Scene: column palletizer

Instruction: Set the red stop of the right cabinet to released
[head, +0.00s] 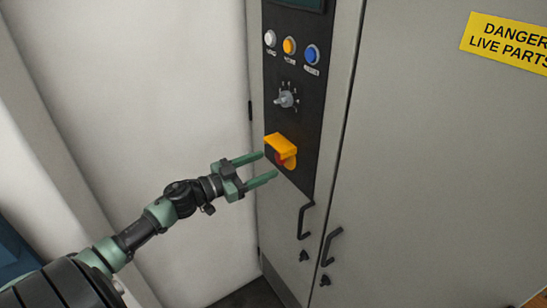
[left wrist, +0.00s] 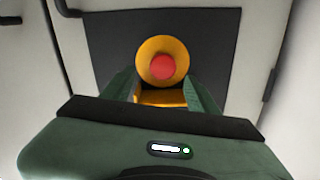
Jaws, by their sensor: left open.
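The red stop (head: 281,160) sits on the black control panel of the cabinet, partly hidden under a yellow shroud (head: 281,145). In the left wrist view the red button (left wrist: 162,67) shows face-on inside a yellow ring (left wrist: 162,46), with a yellow part below it. My left gripper (head: 269,166) is open, its two green fingers pointing at the stop from the left. In the left wrist view the fingers (left wrist: 160,92) lie on either side of the yellow part; I cannot tell whether they touch it. My right gripper is not in view.
Above the stop are a rotary knob (head: 286,98) and white (head: 270,38), orange (head: 289,46) and blue (head: 311,54) buttons. Two black door handles (head: 305,221) (head: 330,246) stick out below. A yellow danger sign (head: 507,41) is on the right door.

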